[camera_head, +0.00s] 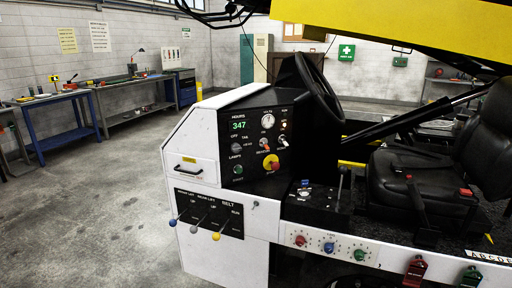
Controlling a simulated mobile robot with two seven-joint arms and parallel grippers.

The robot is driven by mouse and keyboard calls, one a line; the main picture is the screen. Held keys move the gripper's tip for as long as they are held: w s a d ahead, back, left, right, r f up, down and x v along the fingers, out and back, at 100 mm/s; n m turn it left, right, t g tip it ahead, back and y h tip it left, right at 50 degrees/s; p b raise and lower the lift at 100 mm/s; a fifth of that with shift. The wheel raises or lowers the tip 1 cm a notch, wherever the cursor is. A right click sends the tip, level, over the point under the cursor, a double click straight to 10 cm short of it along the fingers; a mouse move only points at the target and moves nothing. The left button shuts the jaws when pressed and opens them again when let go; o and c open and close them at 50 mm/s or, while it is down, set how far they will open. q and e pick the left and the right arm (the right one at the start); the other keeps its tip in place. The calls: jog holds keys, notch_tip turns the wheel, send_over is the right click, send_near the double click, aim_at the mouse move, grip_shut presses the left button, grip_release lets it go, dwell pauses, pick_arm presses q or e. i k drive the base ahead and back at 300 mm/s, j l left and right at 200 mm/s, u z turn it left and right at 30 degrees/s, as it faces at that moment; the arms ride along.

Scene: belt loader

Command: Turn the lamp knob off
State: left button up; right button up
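The lamp knob (236,147) is a small dark knob on the left side of the black instrument panel (253,172), above a label that seems to read LAMPS. Labels that look like OFF, TAIL and HEAD sit around it. The knob is too small and dark to tell which label it points to. The panel is on the white console (190,133) of the belt loader. Neither of my grippers is in view.
Near the knob are a green button (238,170), a red knob on yellow (271,162) and small switches. Lower levers (216,236) stick out from the console front. The steering wheel (319,88) and seat (420,170) are to the right. The floor (110,220) at left is clear.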

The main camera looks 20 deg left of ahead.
aim_at(236, 148)
jog(key=i+u, duration=0.1)
jog(key=u, duration=0.25)
jog(key=i+l+u, duration=0.1)
jog(key=u, duration=0.25)
jog(key=i+l+u, duration=0.5)
jog(key=l, duration=0.3)
jog(key=i+l, duration=0.3)
jog(key=l, duration=0.2)
jog(key=i+l, duration=0.3)
jog(key=l, duration=0.15)
jog(key=i+u, duration=0.05)
